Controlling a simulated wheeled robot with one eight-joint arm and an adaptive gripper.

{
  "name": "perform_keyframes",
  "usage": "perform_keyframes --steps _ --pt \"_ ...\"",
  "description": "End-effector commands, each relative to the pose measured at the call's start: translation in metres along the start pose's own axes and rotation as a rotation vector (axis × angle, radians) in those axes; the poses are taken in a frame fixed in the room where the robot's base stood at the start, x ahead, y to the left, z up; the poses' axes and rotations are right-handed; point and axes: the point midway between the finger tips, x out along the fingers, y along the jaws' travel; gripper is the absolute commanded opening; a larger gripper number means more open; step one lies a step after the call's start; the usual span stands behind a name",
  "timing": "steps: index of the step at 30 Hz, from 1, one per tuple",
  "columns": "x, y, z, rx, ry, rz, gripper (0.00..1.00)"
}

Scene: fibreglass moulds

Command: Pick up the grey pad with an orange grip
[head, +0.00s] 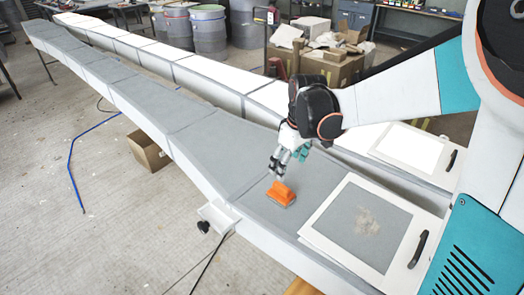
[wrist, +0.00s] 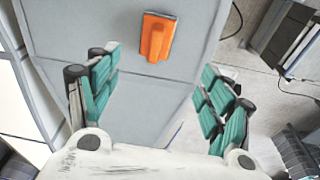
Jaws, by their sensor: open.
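The grey pad with an orange grip (head: 281,193) lies on the grey top of the long mould (head: 235,150), just left of the white-framed panel. In the wrist view the pad (wrist: 157,37) shows its orange grip upward, with a thin grey edge beside it. My gripper (head: 281,168) is open and empty, above the mould and close to the pad in the head view. In the wrist view the teal fingers of my gripper (wrist: 158,95) stand wide apart, and the pad appears beyond them, between their lines. No finger is seen touching it.
A white-framed panel (head: 310,228) with a black handle lies on the mould to the right of the pad. A small white bracket (head: 219,215) juts from the mould's left edge. A cardboard box (head: 148,150) stands on the floor at left. The mould's surface beyond the pad is clear.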

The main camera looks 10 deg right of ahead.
Motion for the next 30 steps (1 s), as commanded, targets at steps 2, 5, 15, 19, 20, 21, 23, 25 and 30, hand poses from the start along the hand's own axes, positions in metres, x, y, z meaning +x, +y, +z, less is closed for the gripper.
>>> perform_keyframes --steps 2,5,15,19,20,21,23,25,30 --pt "0.003 0.004 -0.005 -0.02 -0.013 -0.013 0.73" --pt "0.008 0.007 -0.008 -0.038 -0.022 -0.023 0.73" --pt "0.059 0.007 -0.008 -0.045 -0.027 -0.027 0.73" --pt "0.081 0.007 -0.007 -0.045 -0.026 -0.027 0.73" --pt "0.085 0.006 -0.007 -0.045 -0.026 -0.027 0.73" --pt "0.089 0.006 -0.007 -0.044 -0.026 -0.026 0.73" --pt "0.093 0.006 -0.007 -0.044 -0.026 -0.026 0.73" --pt "0.096 0.006 -0.006 -0.044 -0.026 -0.026 0.73" --pt "0.106 0.007 -0.007 -0.044 -0.026 -0.026 0.73"
